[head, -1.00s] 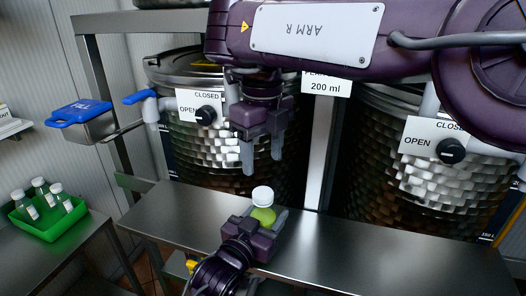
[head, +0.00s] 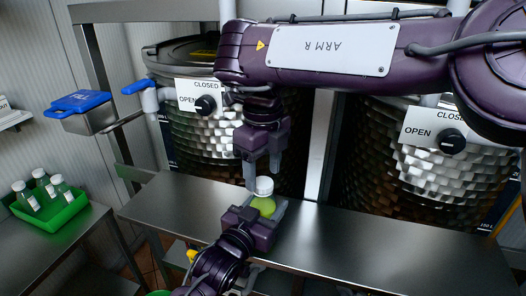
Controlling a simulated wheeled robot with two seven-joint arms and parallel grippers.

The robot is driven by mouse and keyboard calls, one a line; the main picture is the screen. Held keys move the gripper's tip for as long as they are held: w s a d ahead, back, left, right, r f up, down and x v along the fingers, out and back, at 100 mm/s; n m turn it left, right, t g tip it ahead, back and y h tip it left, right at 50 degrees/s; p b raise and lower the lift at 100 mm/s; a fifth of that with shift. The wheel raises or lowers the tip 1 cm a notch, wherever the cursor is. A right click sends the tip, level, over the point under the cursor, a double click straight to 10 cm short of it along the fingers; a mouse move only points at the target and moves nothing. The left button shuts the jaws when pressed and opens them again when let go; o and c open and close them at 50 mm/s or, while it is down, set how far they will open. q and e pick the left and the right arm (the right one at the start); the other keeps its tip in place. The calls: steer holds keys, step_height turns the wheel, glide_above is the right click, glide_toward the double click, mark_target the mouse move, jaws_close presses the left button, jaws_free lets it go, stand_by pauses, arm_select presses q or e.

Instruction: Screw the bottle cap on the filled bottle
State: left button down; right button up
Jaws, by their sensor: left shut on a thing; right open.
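A bottle with yellow-green contents (head: 264,206) stands upright over the steel bench. My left gripper (head: 266,212) is shut around it from the front. The white bottle cap (head: 264,186) sits at the top of the bottle; I cannot tell how tightly it is on. My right gripper (head: 263,178) points down from above, open, with its fingertips close to the cap, one on its left and one behind or to its right. I cannot tell whether they touch it.
Two metal vats with valve knobs (head: 205,104) (head: 452,141) stand behind the bench (head: 380,240). A green crate (head: 58,216) with several white-capped bottles is on the left table. A blue-lidded FILL container (head: 85,112) is at upper left. The bench's right side is clear.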

steer(key=shift+f, duration=0.95)
